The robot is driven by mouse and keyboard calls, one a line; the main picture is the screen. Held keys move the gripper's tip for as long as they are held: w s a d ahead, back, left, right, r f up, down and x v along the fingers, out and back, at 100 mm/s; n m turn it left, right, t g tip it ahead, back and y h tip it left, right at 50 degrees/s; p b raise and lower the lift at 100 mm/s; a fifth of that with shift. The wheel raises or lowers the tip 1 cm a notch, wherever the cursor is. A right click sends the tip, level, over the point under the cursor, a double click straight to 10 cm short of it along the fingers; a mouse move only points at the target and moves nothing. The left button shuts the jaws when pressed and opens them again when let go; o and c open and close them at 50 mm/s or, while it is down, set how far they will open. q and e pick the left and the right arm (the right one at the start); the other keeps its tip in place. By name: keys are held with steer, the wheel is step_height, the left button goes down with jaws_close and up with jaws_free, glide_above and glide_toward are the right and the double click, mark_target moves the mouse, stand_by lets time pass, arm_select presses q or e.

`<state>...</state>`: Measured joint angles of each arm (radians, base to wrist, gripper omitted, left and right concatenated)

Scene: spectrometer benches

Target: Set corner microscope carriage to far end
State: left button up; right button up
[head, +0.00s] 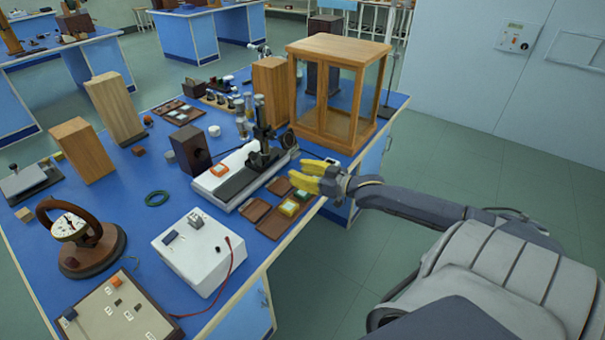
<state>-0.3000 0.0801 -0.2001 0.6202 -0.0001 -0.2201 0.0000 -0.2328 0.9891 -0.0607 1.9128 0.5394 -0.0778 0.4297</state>
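The microscope (263,126) is a dark upright instrument with a black carriage on a long white base (213,181) with a dark rail. It stands near the right edge of the blue bench, with its carriage toward the end by the glass-sided wooden case. My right gripper (300,173) has yellow fingers, spread with a gap between them. It is to the right of the microscope base, by the bench edge, apart from the carriage and holding nothing visible. An orange block (219,170) shows on the near part of the base. My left gripper is out of view.
A wooden case (338,52) stands behind the microscope. Brown trays (271,223) with small coloured pieces lie at the bench edge near my gripper. The floor at right is clear.

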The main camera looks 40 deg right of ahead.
steer(key=shift+s+d, duration=0.1)
steer(key=shift+s, duration=0.35)
steer(key=shift+r, duration=0.15)
